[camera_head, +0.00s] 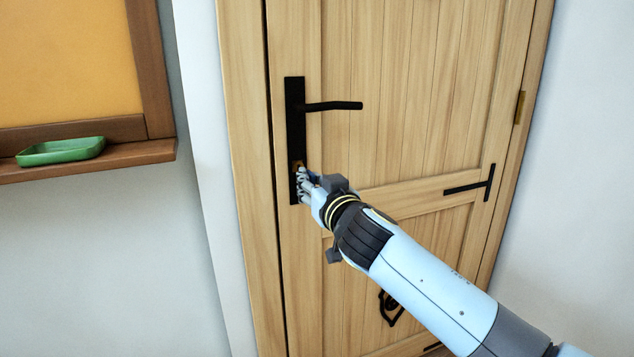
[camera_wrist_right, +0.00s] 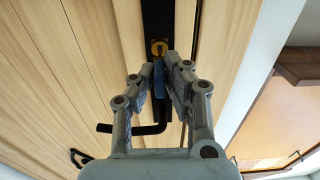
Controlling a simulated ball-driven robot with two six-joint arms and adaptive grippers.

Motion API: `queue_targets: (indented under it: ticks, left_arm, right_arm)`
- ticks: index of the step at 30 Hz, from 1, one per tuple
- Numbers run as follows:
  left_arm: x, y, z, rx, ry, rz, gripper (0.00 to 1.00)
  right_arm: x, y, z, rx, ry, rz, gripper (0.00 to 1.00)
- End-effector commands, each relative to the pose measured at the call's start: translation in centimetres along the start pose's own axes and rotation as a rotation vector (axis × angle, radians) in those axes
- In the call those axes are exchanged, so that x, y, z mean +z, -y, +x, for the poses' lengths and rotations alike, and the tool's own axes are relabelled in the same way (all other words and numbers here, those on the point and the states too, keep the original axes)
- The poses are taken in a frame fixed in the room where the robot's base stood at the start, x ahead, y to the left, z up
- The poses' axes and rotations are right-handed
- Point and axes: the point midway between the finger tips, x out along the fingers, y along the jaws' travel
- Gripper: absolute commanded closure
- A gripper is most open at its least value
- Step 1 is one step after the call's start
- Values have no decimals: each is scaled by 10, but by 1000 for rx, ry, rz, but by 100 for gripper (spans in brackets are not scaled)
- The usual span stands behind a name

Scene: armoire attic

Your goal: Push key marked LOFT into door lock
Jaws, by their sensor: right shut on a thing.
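The wooden door (camera_head: 400,120) is shut and carries a black plate (camera_head: 295,120) with a lever handle (camera_head: 335,105). The brass door lock (camera_head: 298,165) sits low on this plate; its face also shows in the wrist view (camera_wrist_right: 159,47), just beyond the fingertips. My right gripper (camera_head: 305,180) is at the plate, just below and right of the lock. It is shut on a small blue thing, likely the key (camera_wrist_right: 159,80), mostly hidden between the fingers. No LOFT marking is readable. I cannot tell whether the key tip touches the lock. My left gripper is out of view.
A green tray (camera_head: 60,151) stands on a wooden ledge (camera_head: 130,158) at the left, under an orange board (camera_head: 65,60). Black hinge straps (camera_head: 470,185) are on the door's right side. The space in front of the door looks clear apart from my right arm.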

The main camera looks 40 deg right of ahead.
Motion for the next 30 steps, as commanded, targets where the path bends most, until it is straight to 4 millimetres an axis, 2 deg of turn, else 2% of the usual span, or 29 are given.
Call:
queue_targets:
  ticks: [30]
  left_arm:
    - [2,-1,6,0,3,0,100]
  right_arm:
    - [0,0,26,0,-1,0,100]
